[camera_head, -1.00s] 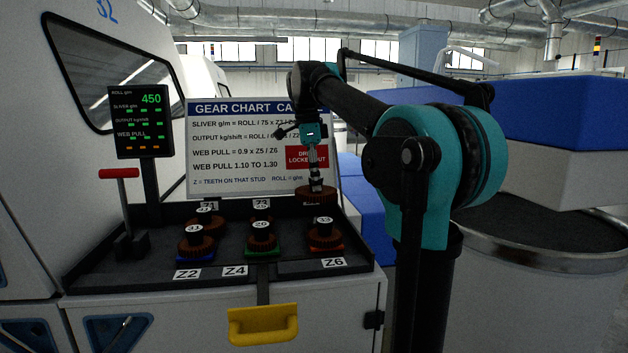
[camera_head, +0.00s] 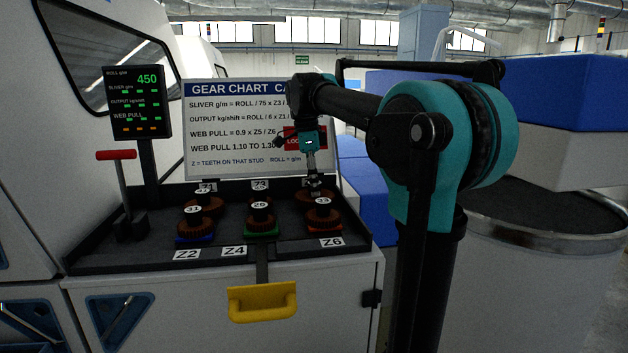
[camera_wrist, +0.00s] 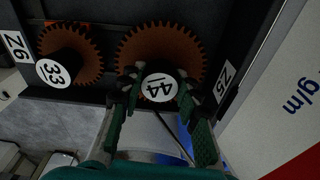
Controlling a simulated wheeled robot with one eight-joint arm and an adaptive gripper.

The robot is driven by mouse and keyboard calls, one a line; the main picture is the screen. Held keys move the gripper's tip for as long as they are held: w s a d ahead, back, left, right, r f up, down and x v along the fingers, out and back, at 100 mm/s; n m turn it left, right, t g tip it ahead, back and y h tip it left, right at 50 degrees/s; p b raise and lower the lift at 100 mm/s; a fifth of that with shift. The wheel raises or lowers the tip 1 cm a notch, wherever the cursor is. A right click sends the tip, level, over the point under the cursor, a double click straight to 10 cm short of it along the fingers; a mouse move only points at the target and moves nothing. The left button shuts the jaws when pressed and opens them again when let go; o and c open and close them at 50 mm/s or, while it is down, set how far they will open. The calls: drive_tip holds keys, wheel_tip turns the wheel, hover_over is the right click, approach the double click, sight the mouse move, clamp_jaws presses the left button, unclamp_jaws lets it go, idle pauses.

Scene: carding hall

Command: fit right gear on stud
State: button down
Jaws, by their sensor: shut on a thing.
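A large brown toothed gear marked 44 (camera_wrist: 150,42) is in the wrist view, beside the Z5 label (camera_wrist: 225,84). My gripper (camera_wrist: 158,86) is shut on its black hub, one finger on each side. In the head view my gripper (camera_head: 314,188) points straight down at the back right of the gear tray (camera_head: 110,254). The held gear is mostly hidden there, low behind the gear marked 33 (camera_head: 323,217). The gear looks level. Its underside and any stud beneath are hidden, so I cannot tell whether it is seated.
The 33 gear also shows close beside the held gear in the wrist view (camera_wrist: 90,62), near label Z6 (camera_wrist: 17,47). Gears marked 31 (camera_head: 194,226) and 26 (camera_head: 261,223) stand to the left. A red-handled lever (camera_head: 116,155) and the gear chart (camera_head: 230,130) are nearby.

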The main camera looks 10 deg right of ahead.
drive_tip(key=shift+f, duration=0.1)
drive_tip(key=c, duration=1)
unclamp_jaws()
wheel_tip(320, 180, up, 12)
drive_tip(key=a, duration=0.1)
drive_tip(key=shift+a, duration=0.2)
